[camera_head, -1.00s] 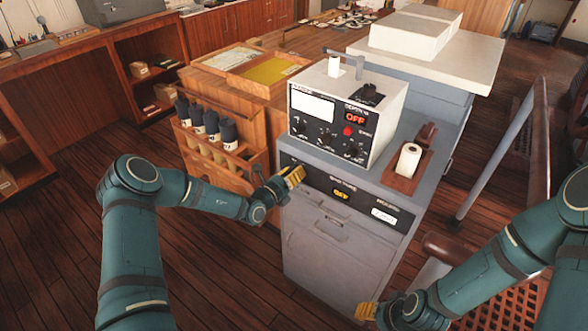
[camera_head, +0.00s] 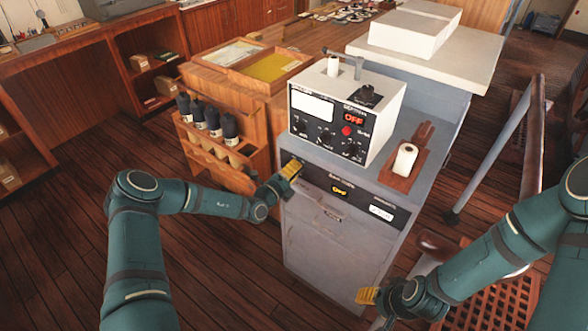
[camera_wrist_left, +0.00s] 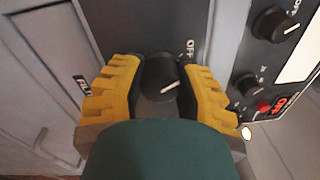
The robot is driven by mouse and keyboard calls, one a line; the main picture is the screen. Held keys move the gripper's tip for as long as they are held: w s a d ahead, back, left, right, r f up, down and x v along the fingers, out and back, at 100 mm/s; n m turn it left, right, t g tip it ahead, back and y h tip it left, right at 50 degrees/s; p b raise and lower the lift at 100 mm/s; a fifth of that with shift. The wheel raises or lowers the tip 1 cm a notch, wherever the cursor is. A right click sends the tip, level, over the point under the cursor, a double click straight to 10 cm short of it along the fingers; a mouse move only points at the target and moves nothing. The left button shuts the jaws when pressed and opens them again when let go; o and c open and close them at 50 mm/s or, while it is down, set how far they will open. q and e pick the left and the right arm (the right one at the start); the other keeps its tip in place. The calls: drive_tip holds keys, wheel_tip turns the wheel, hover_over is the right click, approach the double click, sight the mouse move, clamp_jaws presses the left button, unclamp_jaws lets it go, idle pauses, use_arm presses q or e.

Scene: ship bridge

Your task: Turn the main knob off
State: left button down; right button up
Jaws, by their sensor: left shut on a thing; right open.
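A black round knob (camera_wrist_left: 162,77) with a white pointer line sits on the dark front panel (camera_head: 357,197) of the grey cabinet. In the left wrist view an "OFF" label is beside the knob and the pointer slants toward that label's side. My left gripper (camera_head: 288,172) has its yellow fingers on both sides of the knob; in the left wrist view the gripper (camera_wrist_left: 160,90) is shut on it. In the head view the gripper hides the knob. My right gripper (camera_head: 367,296) is open and empty, low beside the cabinet.
A white instrument box (camera_head: 385,92) with a red "OFF" display and several smaller knobs stands on the cabinet. A paper roll (camera_head: 404,158) lies in a wooden holder to its right. A bottle rack (camera_head: 215,150) stands close left of my left gripper. A railing (camera_head: 490,150) is at right.

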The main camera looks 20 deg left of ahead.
use_arm(q)
drive_tip(key=shift+r, duration=0.1)
idle(0.4)
drive_tip(key=c, duration=0.6)
unclamp_jaws()
drive_tip(key=shift+o, duration=0.2)
drive_tip(key=v, duration=1.2)
